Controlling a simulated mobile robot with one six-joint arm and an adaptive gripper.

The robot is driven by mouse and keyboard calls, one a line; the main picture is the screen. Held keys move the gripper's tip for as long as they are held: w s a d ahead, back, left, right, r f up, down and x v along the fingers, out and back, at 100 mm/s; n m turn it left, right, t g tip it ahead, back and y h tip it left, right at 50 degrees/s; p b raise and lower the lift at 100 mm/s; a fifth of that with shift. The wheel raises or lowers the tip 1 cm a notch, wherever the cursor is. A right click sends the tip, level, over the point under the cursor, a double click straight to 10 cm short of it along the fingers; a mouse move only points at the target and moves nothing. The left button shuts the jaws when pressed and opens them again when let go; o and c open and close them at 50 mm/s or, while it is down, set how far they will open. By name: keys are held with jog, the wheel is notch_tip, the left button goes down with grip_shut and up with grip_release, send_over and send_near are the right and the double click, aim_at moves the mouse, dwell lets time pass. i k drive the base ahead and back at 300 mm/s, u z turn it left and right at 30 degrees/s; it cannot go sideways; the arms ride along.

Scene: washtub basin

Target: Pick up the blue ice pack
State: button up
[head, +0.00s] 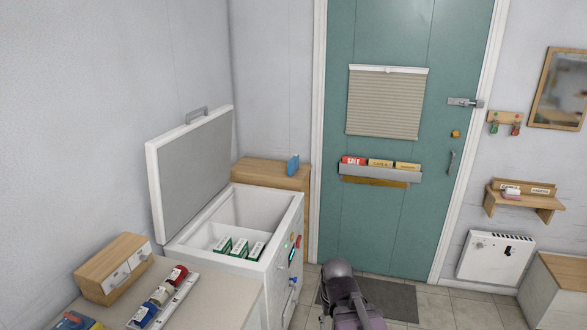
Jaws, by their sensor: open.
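A small blue object (293,165) stands upright on the wooden cabinet behind the open chest freezer; it may be the blue ice pack, but it is too small to be sure. Another blue item (72,321), with some yellow beside it, is cut off at the lower left corner on the counter. Part of my arm shows at the bottom centre, over the floor mat. My gripper's fingers are not visible, and nothing is seen held.
The white chest freezer (297,209) has its lid (190,165) raised and holds green-and-white boxes (239,247). The counter (215,301) carries a wooden drawer box (112,267) and a rack with red, white and blue rolls. A teal door (385,225) stands behind a grey mat (392,300).

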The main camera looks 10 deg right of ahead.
aim_at(294, 164)
jog(key=z, duration=0.5)
jog(key=i, duration=0.85)
jog(key=z, duration=0.7)
jog(key=i, duration=2.25)
jog(key=u, duration=1.2)
jog(key=i, duration=0.8)
jog(key=u, duration=0.5)
